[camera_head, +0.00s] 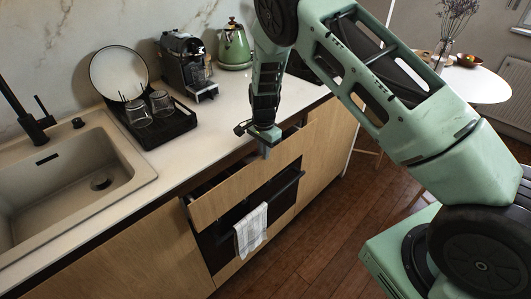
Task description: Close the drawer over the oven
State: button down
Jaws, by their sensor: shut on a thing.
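The wooden drawer (225,192) sits above the black oven (278,194) and stands partly open, its front out from the cabinet face. A dark gap shows behind the front, under the counter edge. My gripper (265,150) points down at the top edge of the drawer front, right of its middle. The gripper is shut on the drawer front's top edge, though the fingers are small here and the contact is partly hidden. The oven has a dark bar handle (288,186) below the drawer.
A striped towel (250,232) hangs on the oven handle. The white counter (215,125) holds a dish rack (160,125) with glasses, a coffee machine (187,66) and a green kettle (234,46). A sink (75,175) is at left. The wooden floor (325,235) in front is clear.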

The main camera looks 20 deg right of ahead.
jog(key=shift+w, duration=0.25)
jog(key=c, duration=1.5)
grip_release()
notch_tip(320, 180, up, 17)
jog(key=b, duration=0.3)
jog(key=shift+r, duration=0.2)
